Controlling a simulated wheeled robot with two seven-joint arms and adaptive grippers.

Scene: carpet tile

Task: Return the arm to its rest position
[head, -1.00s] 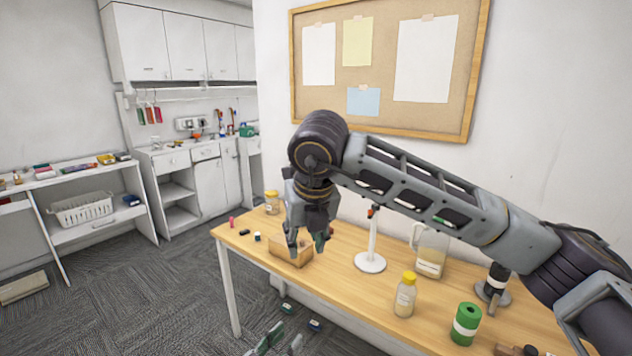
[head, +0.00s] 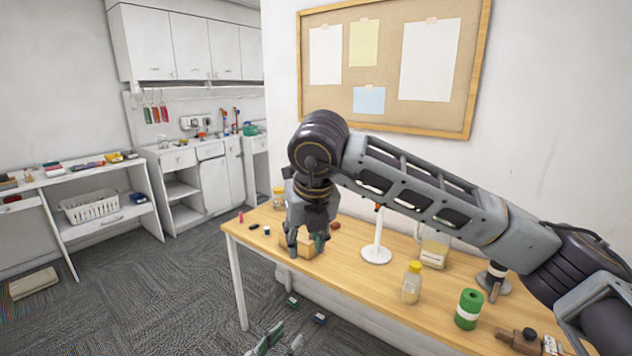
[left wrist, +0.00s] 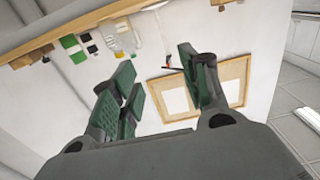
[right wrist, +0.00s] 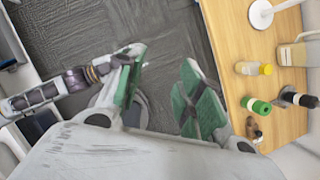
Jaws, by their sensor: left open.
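My right arm reaches in from the right of the head view, raised in front of the table (head: 345,268). Its gripper (head: 306,242) points down and overlaps a small brown box (head: 300,251) in the picture. In the right wrist view its green-padded fingers (right wrist: 160,95) are apart, with only carpet seen between them. My left gripper (head: 282,343) is low at the bottom edge of the head view, below the table's front edge. In the left wrist view its fingers (left wrist: 160,80) are spread and empty, with the wall beyond. I see nothing held in either gripper.
On the table stand a white stand (head: 376,254), a yellow-capped bottle (head: 411,288), a green roll (head: 468,310) and a jug (head: 434,250). A shelf unit with a white basket (head: 90,207) stands at the left. The carpet (head: 150,290) between is mostly clear.

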